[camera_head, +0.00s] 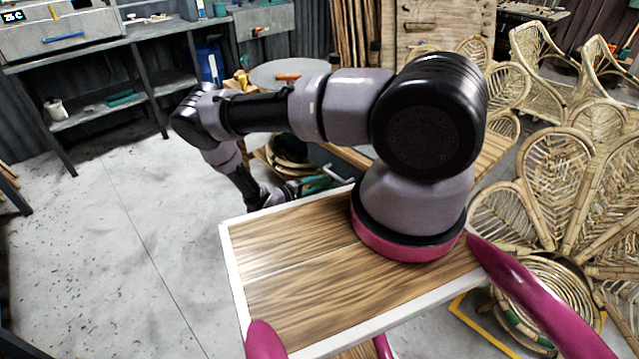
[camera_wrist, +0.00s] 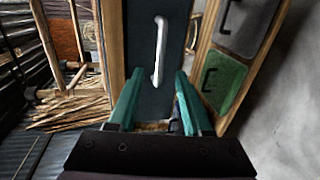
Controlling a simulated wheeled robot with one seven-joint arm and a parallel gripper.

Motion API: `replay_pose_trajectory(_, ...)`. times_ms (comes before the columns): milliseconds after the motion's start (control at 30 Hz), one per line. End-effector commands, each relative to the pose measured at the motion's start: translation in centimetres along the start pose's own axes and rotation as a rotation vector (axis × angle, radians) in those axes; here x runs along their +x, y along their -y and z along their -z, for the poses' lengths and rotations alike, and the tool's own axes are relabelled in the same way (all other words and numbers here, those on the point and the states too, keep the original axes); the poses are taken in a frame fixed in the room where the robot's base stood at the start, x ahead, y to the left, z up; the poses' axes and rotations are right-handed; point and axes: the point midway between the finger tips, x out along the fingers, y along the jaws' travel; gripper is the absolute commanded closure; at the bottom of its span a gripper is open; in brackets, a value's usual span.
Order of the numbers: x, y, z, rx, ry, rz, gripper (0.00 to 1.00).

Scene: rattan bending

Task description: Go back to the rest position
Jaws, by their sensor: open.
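My gripper (camera_wrist: 153,88) has two teal fingers, spread apart with nothing between them in the wrist view. A dark panel with a light handle (camera_wrist: 158,52) is in front of the fingers; the handle shows beyond the fingertips, and I cannot tell how far off it is. In the head view my arm reaches to the left and bends down. Its gripper (camera_head: 315,184) is low, just past the far edge of my wooden top and partly hidden, near a dark drawer front (camera_head: 335,163).
Rattan chairs (camera_head: 560,170) crowd the right side. A grey workbench (camera_head: 130,45) with shelves runs along the back left. A round grey table (camera_head: 288,74) stands behind my arm. The concrete floor (camera_head: 130,230) at left is clear. Loose sticks (camera_wrist: 70,112) lie left in the wrist view.

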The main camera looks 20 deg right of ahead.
Motion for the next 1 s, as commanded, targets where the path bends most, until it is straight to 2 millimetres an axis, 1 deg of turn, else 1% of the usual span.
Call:
replay_pose_trajectory(367, 0.0, -0.1, 0.0, 0.001, 0.001, 0.001, 0.5)
replay_pose_trajectory(467, -0.3, -1.0, 0.5, 0.016, 0.022, 0.013, 0.5)
replay_pose_trajectory(567, -1.2, -3.4, 1.4, 0.049, 0.077, 0.048, 0.5)
replay_pose_trajectory(667, -2.4, -7.2, 2.5, 0.098, 0.16, 0.108, 0.5)
replay_pose_trajectory(700, -2.9, -8.9, 2.8, 0.118, 0.196, 0.137, 0.5)
replay_pose_trajectory(767, -3.8, -11.3, 3.2, 0.147, 0.247, 0.185, 0.5)
replay_pose_trajectory(800, -4.3, -13.0, 3.3, 0.167, 0.279, 0.216, 0.5)
replay_pose_trajectory(833, -4.7, -14.3, 3.5, 0.183, 0.301, 0.241, 0.5)
replay_pose_trajectory(867, -5.0, -15.5, 3.5, 0.196, 0.322, 0.266, 0.5)
replay_pose_trajectory(900, -5.6, -17.2, 3.6, 0.217, 0.349, 0.301, 0.5)
replay_pose_trajectory(967, -6.4, -19.7, 3.6, 0.246, 0.387, 0.355, 0.5)
replay_pose_trajectory(1000, -6.9, -21.4, 3.6, 0.266, 0.409, 0.392, 0.5)
